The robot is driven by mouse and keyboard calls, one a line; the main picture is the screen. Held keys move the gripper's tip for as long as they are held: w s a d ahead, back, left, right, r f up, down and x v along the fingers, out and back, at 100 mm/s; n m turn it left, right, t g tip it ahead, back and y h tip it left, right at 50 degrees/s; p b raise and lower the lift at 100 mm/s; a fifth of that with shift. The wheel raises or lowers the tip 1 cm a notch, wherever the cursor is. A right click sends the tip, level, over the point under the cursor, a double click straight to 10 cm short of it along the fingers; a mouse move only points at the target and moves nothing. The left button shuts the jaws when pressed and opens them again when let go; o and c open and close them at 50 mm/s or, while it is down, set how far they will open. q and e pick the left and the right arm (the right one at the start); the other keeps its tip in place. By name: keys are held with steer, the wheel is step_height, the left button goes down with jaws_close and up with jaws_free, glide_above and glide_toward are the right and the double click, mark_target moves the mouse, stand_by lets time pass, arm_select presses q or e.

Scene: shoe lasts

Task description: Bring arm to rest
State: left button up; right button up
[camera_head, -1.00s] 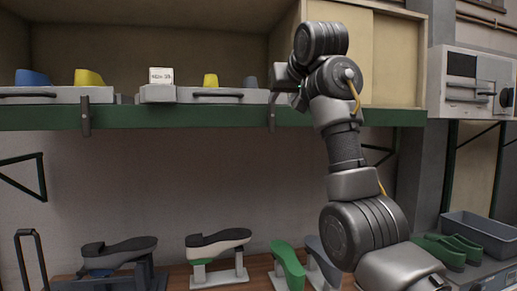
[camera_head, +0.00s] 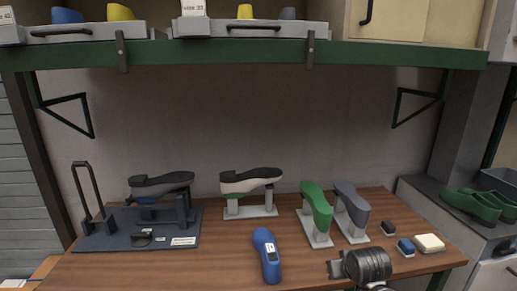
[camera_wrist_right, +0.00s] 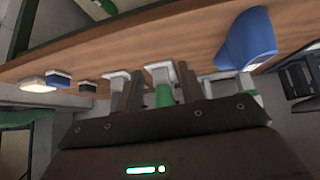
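My right arm enters the head view at the bottom right, over the table's front edge. My right gripper (camera_head: 335,269) is low there, and its fingertips are hard to make out. In the right wrist view the gripper (camera_wrist_right: 158,84) shows two dark fingers apart with nothing held between them. A blue shoe last (camera_head: 267,256) lies loose on the wooden table (camera_head: 225,268), left of the gripper. It also shows in the wrist view (camera_wrist_right: 248,42). My left gripper is not in view.
A green last (camera_head: 316,207), a grey last (camera_head: 352,204) and a white-and-dark last (camera_head: 250,181) stand on supports. A dark last (camera_head: 161,185) sits on a fixture at left. Small blocks (camera_head: 405,247) lie at right. A green shelf (camera_head: 220,53) spans above.

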steer(key=s+d+f+g, duration=0.1)
steer(key=s+f, duration=0.5)
steer(key=s, duration=0.3)
steer(key=s+f+g, duration=0.1)
steer(key=s+f, duration=0.5)
steer(key=s, duration=0.2)
steer(key=s+f+n+g, duration=0.1)
steer(key=s+f, duration=0.1)
steer(key=s, duration=0.8)
steer(key=s+f+g, duration=0.1)
steer(key=s+f, duration=0.1)
steer(key=s, duration=0.8)
step_height(320, 180, down, 23)
steer(key=g, duration=0.1)
steer(key=s+d+f+g, duration=0.1)
steer(key=s+d+f, duration=0.2)
steer(key=s+f, duration=1.4)
steer(key=shift+s+f+n+g, duration=0.2)
steer(key=shift+f+n+g, duration=0.1)
steer(key=shift+g, duration=0.1)
